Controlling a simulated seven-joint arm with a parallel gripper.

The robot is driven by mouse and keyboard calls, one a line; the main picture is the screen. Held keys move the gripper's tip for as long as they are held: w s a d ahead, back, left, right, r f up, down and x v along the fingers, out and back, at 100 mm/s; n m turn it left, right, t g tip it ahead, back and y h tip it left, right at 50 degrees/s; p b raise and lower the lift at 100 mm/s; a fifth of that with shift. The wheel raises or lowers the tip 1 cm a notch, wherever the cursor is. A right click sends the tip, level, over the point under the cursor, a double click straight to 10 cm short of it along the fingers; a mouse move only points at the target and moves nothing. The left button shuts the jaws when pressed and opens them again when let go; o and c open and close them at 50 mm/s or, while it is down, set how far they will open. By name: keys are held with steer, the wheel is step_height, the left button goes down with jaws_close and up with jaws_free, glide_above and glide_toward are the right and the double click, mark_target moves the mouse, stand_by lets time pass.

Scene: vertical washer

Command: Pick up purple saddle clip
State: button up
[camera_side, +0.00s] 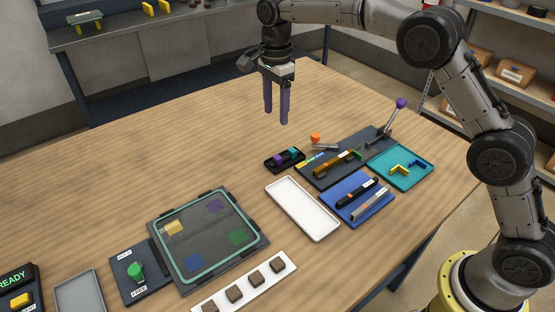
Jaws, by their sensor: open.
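A small purple piece (278,160), which looks like the purple saddle clip, sits in a small black tray (272,167) near the middle of the table. A teal piece (293,154) sits just to its right in the same tray. The clip is small here and its exact shape is hard to make out. My gripper (276,116) hangs in the air, above the clip in the picture and clear of it. Its two purple fingers point down and stand apart with nothing between them.
Right of the small tray are a dark fixture (320,175) with a purple-knobbed lever (401,103), a blue tray (338,209) and a teal tray (418,178). A white tray (300,211) and a framed panel (205,240) lie nearer. The table's left far part is clear.

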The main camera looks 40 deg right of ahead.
glide_above(277, 157)
steer(key=f, duration=0.8)
steer(key=shift+w+f, duration=0.2)
steer(key=shift+s+f, duration=0.15)
steer(key=shift+f, duration=1.15)
steer(key=shift+s+f, duration=0.1)
steer(key=shift+f, duration=1.2)
jaws_close()
